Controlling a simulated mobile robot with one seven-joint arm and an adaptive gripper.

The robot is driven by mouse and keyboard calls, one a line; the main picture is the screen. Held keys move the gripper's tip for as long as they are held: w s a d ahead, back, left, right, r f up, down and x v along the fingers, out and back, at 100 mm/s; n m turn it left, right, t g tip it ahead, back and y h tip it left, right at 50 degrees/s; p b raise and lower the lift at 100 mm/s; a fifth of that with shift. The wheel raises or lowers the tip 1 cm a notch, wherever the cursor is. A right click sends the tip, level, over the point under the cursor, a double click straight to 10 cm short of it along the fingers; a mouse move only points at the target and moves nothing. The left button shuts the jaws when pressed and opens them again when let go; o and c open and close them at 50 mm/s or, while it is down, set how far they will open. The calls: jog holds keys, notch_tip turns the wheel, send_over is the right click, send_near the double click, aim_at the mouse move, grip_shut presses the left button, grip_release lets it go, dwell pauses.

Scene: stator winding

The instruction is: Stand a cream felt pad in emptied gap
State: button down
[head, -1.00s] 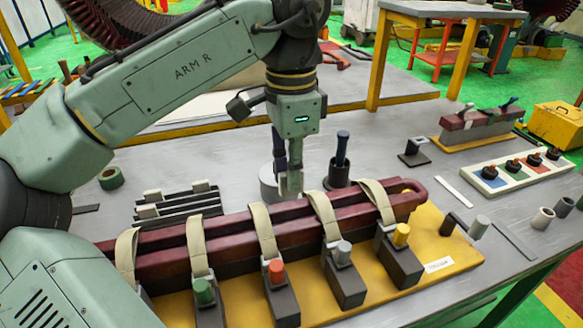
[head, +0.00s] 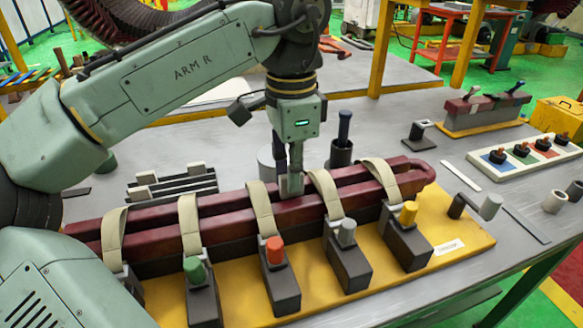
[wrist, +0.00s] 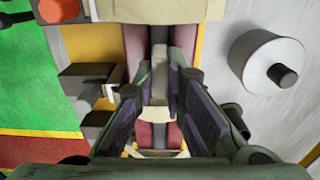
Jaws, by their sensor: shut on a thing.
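My gripper (head: 291,160) is shut on a cream felt pad (head: 291,185) and points down over the coil. The pad stands upright between the fingers (wrist: 160,85) in the wrist view. The coil has two dark red bars (head: 230,222) with a dark gap between them, bound by several cream straps (head: 187,225). The pad is between the strap near the red knob and the strap near the grey knob. It appears in line with the gap; I cannot tell whether its lower edge is inside.
A black slotted rack (head: 172,192) with several pale blocks stands behind the coil at left. Dark clamp blocks with coloured knobs (head: 273,251) line the yellow base's (head: 455,230) front.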

jog(key=shift+f, duration=0.4)
jog(key=c, duration=1.6)
grip_release()
jog(key=shift+r, duration=3.75)
